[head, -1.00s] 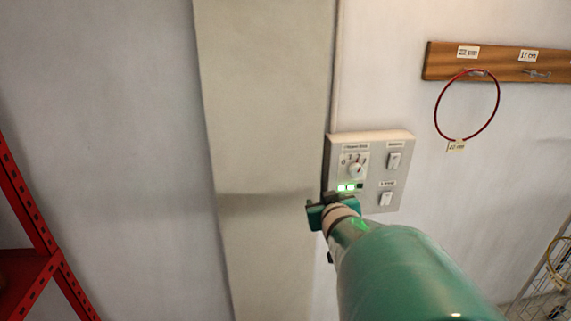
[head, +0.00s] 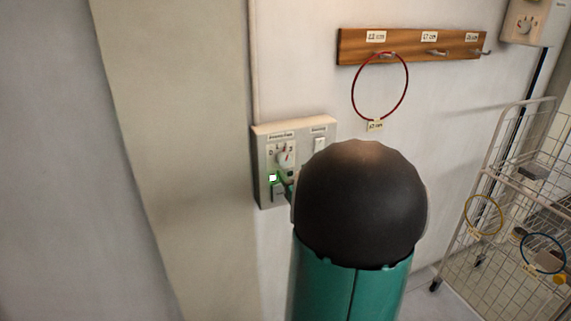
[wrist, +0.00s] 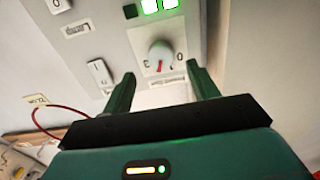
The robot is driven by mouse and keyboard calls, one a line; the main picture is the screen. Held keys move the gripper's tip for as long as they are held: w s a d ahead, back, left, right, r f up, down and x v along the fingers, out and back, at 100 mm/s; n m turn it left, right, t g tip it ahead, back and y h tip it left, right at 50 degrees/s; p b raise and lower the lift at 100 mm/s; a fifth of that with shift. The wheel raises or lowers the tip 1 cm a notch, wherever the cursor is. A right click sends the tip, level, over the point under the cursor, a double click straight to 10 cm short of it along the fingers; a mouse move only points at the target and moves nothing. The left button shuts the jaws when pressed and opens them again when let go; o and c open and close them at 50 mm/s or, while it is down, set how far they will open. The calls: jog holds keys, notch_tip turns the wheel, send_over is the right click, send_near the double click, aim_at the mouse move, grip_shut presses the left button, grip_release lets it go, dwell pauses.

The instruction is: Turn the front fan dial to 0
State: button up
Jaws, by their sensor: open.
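The fan dial (head: 285,157) is a round white knob on a pale wall panel (head: 262,134); numbers are printed around it. In the wrist view the dial (wrist: 160,55) appears upside down. Its red mark points between the 1 and the 3, away from the 0. My gripper (wrist: 161,88) is open and empty, its two green fingers spread below the dial in that view, one to each side, apparently not touching it.
A red ring (head: 380,88) hangs from a wooden hook rail (head: 412,46) to the right. A wire rack (head: 500,190) stands farther right, and another dial box (head: 527,20) is at top right.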

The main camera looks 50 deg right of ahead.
aim_at(286, 162)
jog(key=x, duration=0.6)
jog(key=shift+w, duration=0.1)
jog(key=c, duration=1)
